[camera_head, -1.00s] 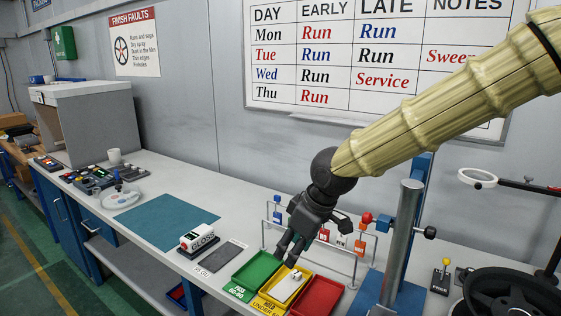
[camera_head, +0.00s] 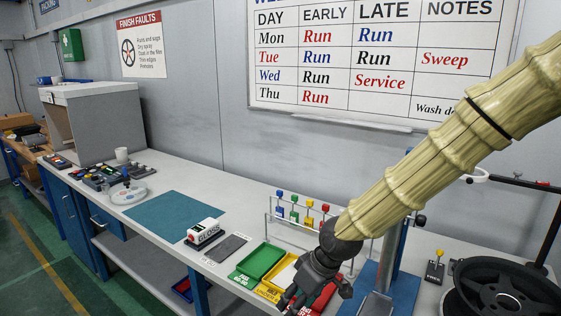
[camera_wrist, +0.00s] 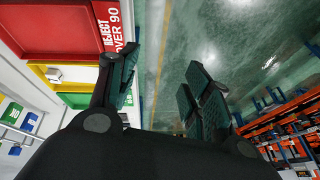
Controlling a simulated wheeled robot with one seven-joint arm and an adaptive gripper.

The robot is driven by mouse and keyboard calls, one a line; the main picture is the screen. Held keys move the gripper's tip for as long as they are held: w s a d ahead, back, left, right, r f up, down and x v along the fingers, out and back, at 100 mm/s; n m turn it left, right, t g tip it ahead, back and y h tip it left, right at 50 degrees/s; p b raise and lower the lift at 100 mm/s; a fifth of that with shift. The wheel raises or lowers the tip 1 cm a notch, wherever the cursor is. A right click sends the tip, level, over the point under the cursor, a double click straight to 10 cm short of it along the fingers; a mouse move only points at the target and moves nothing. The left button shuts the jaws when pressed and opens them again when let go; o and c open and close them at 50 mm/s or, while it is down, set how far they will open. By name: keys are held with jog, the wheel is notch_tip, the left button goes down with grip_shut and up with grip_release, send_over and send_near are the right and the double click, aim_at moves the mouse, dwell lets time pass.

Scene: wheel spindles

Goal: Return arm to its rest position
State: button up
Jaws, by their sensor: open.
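My gripper (camera_head: 290,300) is at the lower middle of the head view, in front of the red tray (camera_head: 326,297) and partly over the yellow tray (camera_head: 279,279). In the wrist view my gripper (camera_wrist: 165,90) has its fingers spread apart with nothing between them, and the floor shows past them. My arm, in a tan ribbed sleeve (camera_head: 450,140), reaches in from the upper right. In the wrist view the red tray (camera_wrist: 45,35) with its "REJECT OVER 90" label lies left of the fingers. A small white item (camera_wrist: 55,74) sits in the yellow tray.
The green tray (camera_head: 259,262) stands left of the yellow one. A rack (camera_head: 300,212) with colored tags stands behind the trays. A metal post (camera_head: 390,250) and a black wheel (camera_head: 505,295) stand right. A GLOSS meter (camera_head: 206,233) and teal mat (camera_head: 172,215) lie left. The floor aisle (camera_wrist: 220,40) looks clear.

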jog(key=s+d+f+m, duration=0.2)
jog(key=s+f, duration=0.2)
jog(key=f, duration=0.4)
jog(key=s+d+f+m+g, duration=0.15)
jog(key=s+f, duration=0.25)
jog(key=f, duration=0.4)
jog(key=s+d+f+m, duration=0.2)
jog(key=s+f, duration=0.2)
jog(key=f, duration=0.3)
jog(key=s+d+f+m+h, duration=0.2)
jog(key=s+d+f, duration=0.4)
jog(key=s, duration=0.3)
jog(key=s+d+f+m+h, duration=0.2)
jog(key=s+d+f, duration=0.5)
jog(key=s, duration=0.3)
jog(key=shift+s+d+f, duration=0.2)
jog(key=shift+s+f, duration=0.05)
